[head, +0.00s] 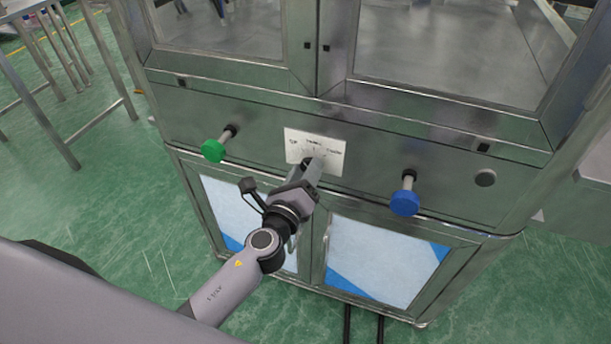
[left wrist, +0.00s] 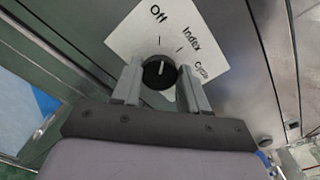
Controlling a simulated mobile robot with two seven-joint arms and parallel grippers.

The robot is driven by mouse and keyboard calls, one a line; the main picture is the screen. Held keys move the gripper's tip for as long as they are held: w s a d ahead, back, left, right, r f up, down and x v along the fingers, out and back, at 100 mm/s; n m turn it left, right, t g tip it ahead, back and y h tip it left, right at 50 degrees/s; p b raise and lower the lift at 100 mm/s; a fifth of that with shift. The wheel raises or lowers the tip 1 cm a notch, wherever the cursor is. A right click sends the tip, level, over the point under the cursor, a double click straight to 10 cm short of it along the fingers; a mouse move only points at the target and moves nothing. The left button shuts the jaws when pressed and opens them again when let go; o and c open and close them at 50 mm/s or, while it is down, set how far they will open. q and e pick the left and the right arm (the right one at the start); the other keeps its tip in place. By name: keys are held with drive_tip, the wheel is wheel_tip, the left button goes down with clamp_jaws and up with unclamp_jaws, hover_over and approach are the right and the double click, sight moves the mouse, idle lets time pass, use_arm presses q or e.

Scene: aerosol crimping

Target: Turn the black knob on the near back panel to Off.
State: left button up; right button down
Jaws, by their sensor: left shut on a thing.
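The black knob (left wrist: 159,72) sits on a white label plate (left wrist: 140,38) marked Off, Index and Cycle. My left gripper (left wrist: 160,82) has a finger on each side of the knob and is shut on it. The knob's white line points up in the left wrist view, toward the Off mark. In the head view my left gripper (head: 313,172) reaches the lower edge of the label plate (head: 322,142) on the steel panel and mostly hides the knob. My right gripper is not in view.
A green knob (head: 213,150) sticks out of the panel (head: 260,125) to the left, and a blue knob (head: 405,202) to the right. Cabinet doors with pale blue panes (head: 385,262) are below. A steel table frame (head: 75,130) stands at the left. The green floor between is clear.

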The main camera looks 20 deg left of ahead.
use_arm(q)
drive_tip(key=shift+n+b, duration=0.35)
drive_tip(key=shift+n, duration=0.75)
drive_tip(key=o, duration=1.1)
drive_tip(key=shift+c, duration=0.2)
drive_tip(key=s, duration=0.7)
drive_tip(key=shift+a+b, duration=0.15)
drive_tip(key=shift+b, duration=0.15)
drive_tip(key=shift+s, duration=0.1)
